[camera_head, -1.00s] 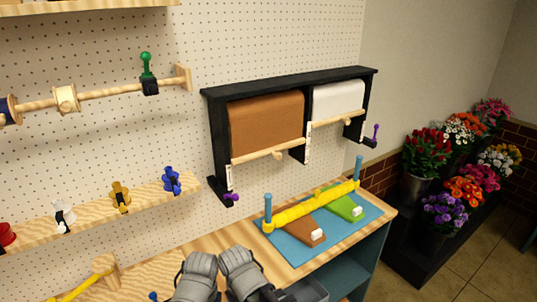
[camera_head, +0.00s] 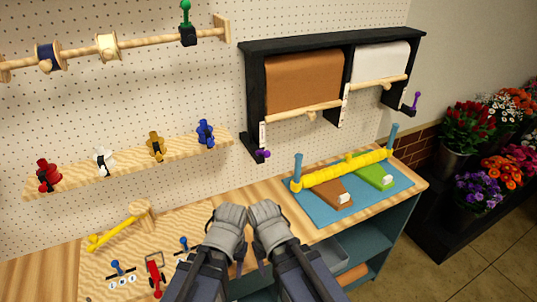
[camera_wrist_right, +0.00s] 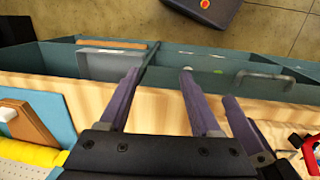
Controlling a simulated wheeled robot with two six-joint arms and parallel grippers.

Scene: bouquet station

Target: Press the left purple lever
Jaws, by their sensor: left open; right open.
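The left purple lever (camera_head: 262,154) sticks out at the lower left end of the black paper-roll rack (camera_head: 256,100) on the pegboard. The right purple lever (camera_head: 416,100) stands at the rack's right end. My left gripper (camera_head: 238,260) is in front of the counter's edge, below and to the left of the lever, apart from it. Its fingers are mostly hidden by my arm. My right gripper (camera_wrist_right: 160,85) is open and empty in the right wrist view, beside the counter's front edge. Neither gripper touches a lever.
The rack holds a brown paper roll (camera_head: 305,82) and a white one (camera_head: 381,63). Below it are a blue mat (camera_head: 329,215) and a yellow roller bar (camera_head: 340,171). A shelf (camera_head: 181,151) with several coloured clips is at left. Flower buckets stand at right.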

